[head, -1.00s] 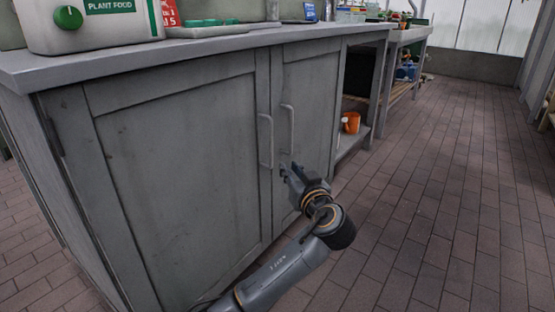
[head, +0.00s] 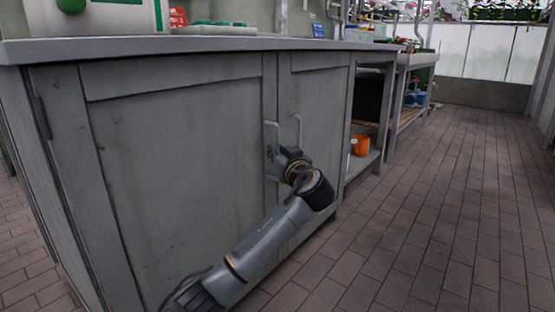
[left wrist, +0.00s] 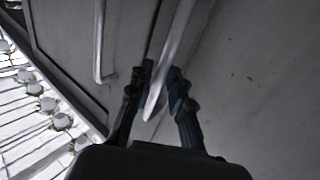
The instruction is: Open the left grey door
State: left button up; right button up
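The left grey door (head: 180,165) is the wide front panel of the cabinet, and it looks shut. Its grey bar handle (head: 278,140) is near the door's right edge. The right door's handle (head: 298,128) is just beside it. My left gripper (head: 273,153) is at the lower part of the left door's handle. In the left wrist view the gripper (left wrist: 160,70) is open, with the left door's handle (left wrist: 178,40) running between its two fingers. I cannot tell whether the fingers touch it. The right door's handle (left wrist: 99,45) is outside the fingers. My right gripper is not in view.
The cabinet's worktop (head: 230,44) carries boxes and green items. An orange pot (head: 360,146) stands on an open shelf right of the doors. Brick floor (head: 430,220) is clear to the right and in front.

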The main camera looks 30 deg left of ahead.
pick_arm(q)
jog(key=shift+w+a, duration=0.3)
jog(key=shift+a, duration=0.1)
grip_shut()
